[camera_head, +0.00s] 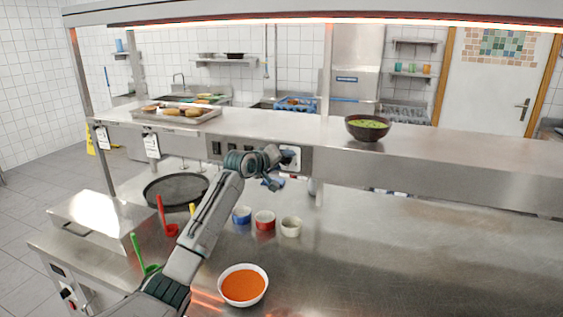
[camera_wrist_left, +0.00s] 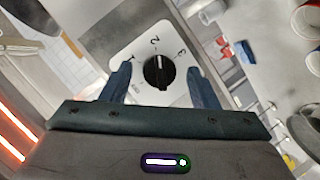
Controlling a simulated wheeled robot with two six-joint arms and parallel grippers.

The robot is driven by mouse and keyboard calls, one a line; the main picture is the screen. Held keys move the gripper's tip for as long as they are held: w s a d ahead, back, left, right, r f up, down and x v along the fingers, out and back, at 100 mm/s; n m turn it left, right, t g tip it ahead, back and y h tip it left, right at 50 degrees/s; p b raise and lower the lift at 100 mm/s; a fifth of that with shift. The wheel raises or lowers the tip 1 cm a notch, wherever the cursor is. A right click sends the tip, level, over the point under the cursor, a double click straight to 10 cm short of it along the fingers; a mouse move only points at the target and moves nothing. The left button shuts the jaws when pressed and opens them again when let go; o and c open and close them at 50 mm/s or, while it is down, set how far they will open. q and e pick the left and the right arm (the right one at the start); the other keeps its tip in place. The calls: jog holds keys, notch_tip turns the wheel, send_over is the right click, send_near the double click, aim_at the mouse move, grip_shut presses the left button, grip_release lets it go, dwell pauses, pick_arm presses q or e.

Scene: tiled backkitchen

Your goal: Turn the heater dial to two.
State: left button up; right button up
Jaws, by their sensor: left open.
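The heater dial (camera_wrist_left: 158,72) is a black round knob on a white plate (camera_wrist_left: 125,42) marked with numbers, 1, 2 and 3 among them. Its white pointer mark faces the 2, or very near it. In the head view the white plate (camera_head: 291,153) sits on the front of the steel shelf, partly hidden by my left gripper (camera_head: 278,171). My left gripper is open in front of the dial, with its two blue fingers (camera_wrist_left: 158,80) on either side of the knob. I cannot tell whether they touch it. My right gripper is not in view.
Below the shelf stand blue, red and white cups (camera_head: 291,227), a bowl of orange soup (camera_head: 243,286) and a dark round pan (camera_head: 176,189). A tray of buns (camera_head: 176,113) and a dark bowl (camera_head: 367,128) rest on the shelf. The counter's right side is clear.

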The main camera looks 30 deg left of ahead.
pick_arm(q)
jog(key=shift+s, duration=0.1)
jog(key=b+v, duration=0.5)
jog(key=v, duration=0.5)
jog(key=shift+s, duration=0.3)
